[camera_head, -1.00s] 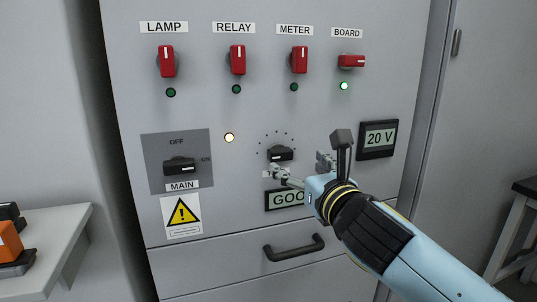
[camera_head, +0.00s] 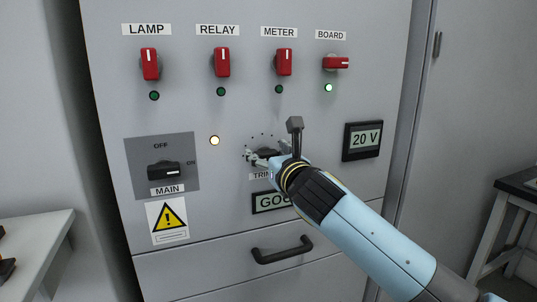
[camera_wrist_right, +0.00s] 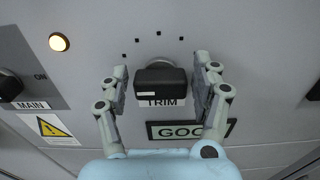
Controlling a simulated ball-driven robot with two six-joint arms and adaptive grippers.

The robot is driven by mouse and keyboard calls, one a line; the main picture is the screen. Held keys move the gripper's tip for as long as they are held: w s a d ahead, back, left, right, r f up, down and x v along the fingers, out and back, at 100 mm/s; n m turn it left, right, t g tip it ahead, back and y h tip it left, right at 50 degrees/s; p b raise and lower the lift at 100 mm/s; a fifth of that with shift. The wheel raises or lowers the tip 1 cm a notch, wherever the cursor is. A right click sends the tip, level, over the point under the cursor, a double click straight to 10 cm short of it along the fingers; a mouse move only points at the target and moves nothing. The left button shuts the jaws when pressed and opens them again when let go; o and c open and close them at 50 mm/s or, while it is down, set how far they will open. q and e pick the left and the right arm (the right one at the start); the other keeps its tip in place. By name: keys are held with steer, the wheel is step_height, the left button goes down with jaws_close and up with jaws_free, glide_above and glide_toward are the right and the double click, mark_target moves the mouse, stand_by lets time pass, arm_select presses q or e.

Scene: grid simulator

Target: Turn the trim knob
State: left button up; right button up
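The trim knob (camera_wrist_right: 160,80) is a black knob on the grey cabinet front, above a TRIM label (camera_wrist_right: 163,102) and ringed by small black dots. In the right wrist view my right gripper (camera_wrist_right: 161,84) has its two fingers apart, one on each side of the knob. A gap shows at the right finger, and the left finger is very close to the knob; contact is unclear. In the head view my right gripper (camera_head: 268,158) partly hides the knob (camera_head: 264,152). My left gripper is not in view.
A GOOD display (camera_head: 270,202), partly hidden, sits below the knob, and a 20 V display (camera_head: 362,140) to its right. The MAIN switch (camera_head: 163,170) is at left. Red LAMP (camera_head: 150,64), RELAY (camera_head: 221,62), METER (camera_head: 284,62) and BOARD (camera_head: 336,63) switches are above. A drawer handle (camera_head: 282,250) is below.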

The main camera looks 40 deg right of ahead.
steer(key=c, duration=0.8)
